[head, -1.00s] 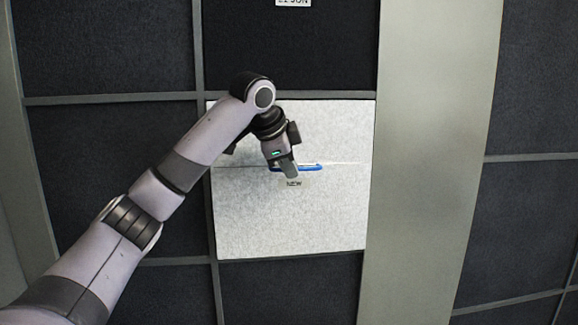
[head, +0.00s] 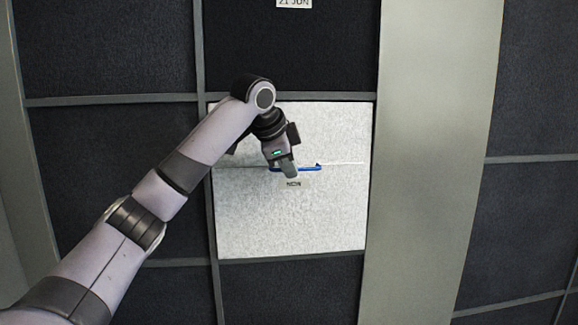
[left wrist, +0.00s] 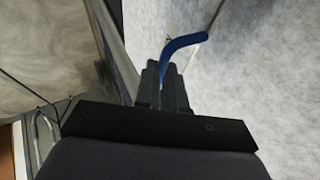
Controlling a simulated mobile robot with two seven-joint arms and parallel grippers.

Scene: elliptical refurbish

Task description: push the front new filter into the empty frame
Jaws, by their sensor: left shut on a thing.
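The new filter (head: 290,220) is a white, square, fibrous panel with a thin line across its middle and a small "NEW" label (head: 293,184). In the head view it fills one opening of the grey frame grid (head: 209,180). A blue handle (head: 309,167) runs along the middle line. My left gripper (head: 289,169) is at the left part of this handle. In the left wrist view the fingers (left wrist: 164,85) are shut on the blue handle (left wrist: 184,42), whose curved end sticks out past them. The filter's depth in the frame is hard to tell. My right gripper is not in view.
Dark filters (head: 110,180) fill the neighbouring openings on the left, above and below. One above carries a "21 JUN" label (head: 294,3). A wide pale pillar (head: 425,160) stands right of the white filter, with more dark panels (head: 530,230) beyond it.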

